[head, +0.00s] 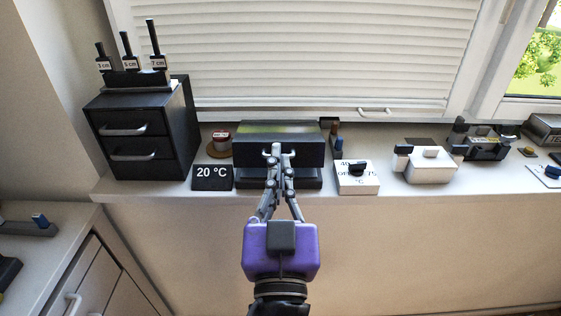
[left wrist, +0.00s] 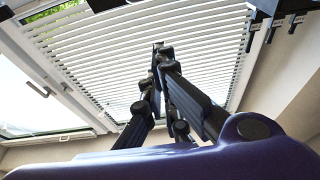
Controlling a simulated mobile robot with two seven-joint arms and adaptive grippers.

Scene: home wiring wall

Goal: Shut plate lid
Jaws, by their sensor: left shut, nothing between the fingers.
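The black hot plate (head: 308,181) stands on the ledge in the middle of the head view. Its thick dark lid (head: 308,153) is over the base, with a pale handle on its front. A dark gap shows between lid and base, and I cannot tell whether the lid is fully down. My purple left gripper (head: 276,153) comes up from below, with its fingertips at the front of the lid by the handle. The fingers are shut with nothing between them. Contact with the lid is unclear. In the left wrist view the shut fingertips (left wrist: 161,48) point up towards the blinds. My right gripper is out of view.
A "20 °C" sign (head: 212,178) stands left of the plate, and a white dial box (head: 357,178) stands right. A black drawer unit (head: 140,135) is further left. A white device (head: 430,166) is further right. The window blind (head: 330,55) rises behind.

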